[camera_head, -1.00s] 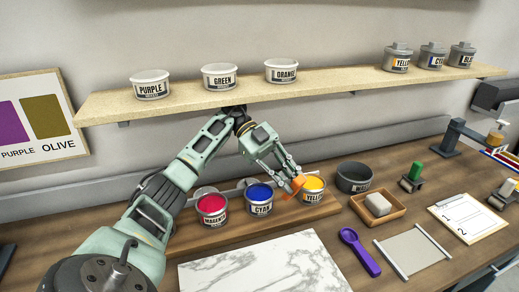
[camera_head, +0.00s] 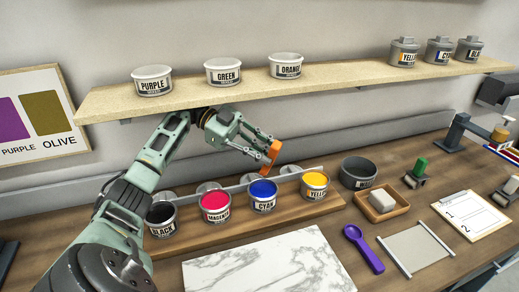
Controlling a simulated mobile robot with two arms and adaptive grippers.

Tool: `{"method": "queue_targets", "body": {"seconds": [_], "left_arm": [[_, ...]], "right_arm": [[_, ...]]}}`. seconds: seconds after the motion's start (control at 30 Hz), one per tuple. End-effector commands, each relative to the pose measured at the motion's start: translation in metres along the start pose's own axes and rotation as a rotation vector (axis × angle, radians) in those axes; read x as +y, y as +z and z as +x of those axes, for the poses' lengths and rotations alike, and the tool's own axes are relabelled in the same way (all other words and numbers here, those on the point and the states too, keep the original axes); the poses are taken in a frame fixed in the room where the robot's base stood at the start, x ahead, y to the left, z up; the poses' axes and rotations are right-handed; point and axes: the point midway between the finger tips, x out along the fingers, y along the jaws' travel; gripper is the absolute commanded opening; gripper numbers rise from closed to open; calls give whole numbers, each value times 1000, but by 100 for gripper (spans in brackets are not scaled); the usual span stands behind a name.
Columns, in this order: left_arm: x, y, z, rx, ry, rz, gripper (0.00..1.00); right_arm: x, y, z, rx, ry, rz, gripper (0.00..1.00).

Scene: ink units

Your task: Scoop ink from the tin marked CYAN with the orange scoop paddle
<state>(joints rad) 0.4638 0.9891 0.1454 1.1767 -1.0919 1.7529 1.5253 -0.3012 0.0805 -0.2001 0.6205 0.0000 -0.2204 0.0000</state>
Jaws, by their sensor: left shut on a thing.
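The tin marked CYAN (camera_head: 262,195) stands open on the wooden stand, with blue ink in it. It sits between the MAGENTA tin (camera_head: 215,206) and the YELLOW tin (camera_head: 315,184). My left gripper (camera_head: 268,153) is shut on the orange scoop paddle (camera_head: 273,152). It holds the paddle in the air above and behind the tins, up and to the right of the CYAN tin in the picture. The paddle touches no tin that I can see. Much of its handle is hidden by the fingers. My right gripper is not in view.
The BLACK tin (camera_head: 160,218) stands at the stand's left end. A shelf (camera_head: 330,83) with lidded tubs hangs above my left arm. A marble slab (camera_head: 262,265) lies in front of the stand. A purple scoop (camera_head: 362,248), a soap tray (camera_head: 402,202) and a grey bowl (camera_head: 358,172) are to the right.

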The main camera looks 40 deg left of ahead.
Motion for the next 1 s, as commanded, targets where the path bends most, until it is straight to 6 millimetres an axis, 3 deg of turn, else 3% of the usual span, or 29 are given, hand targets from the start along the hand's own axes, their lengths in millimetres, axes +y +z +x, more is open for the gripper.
{"method": "queue_targets", "body": {"seconds": [0.17, 0.47, 0.7, 1.0], "left_arm": [[-1, 5, -3, -3, -15, 15, 0], [11, 45, 12, -1, -11, 11, 0], [13, 68, 14, -3, -9, 8, 0], [14, 78, 16, -2, -8, 9, 0]], "right_arm": [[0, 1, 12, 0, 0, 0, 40], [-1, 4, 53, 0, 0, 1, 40], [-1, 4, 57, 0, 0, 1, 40], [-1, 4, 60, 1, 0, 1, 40]]}}
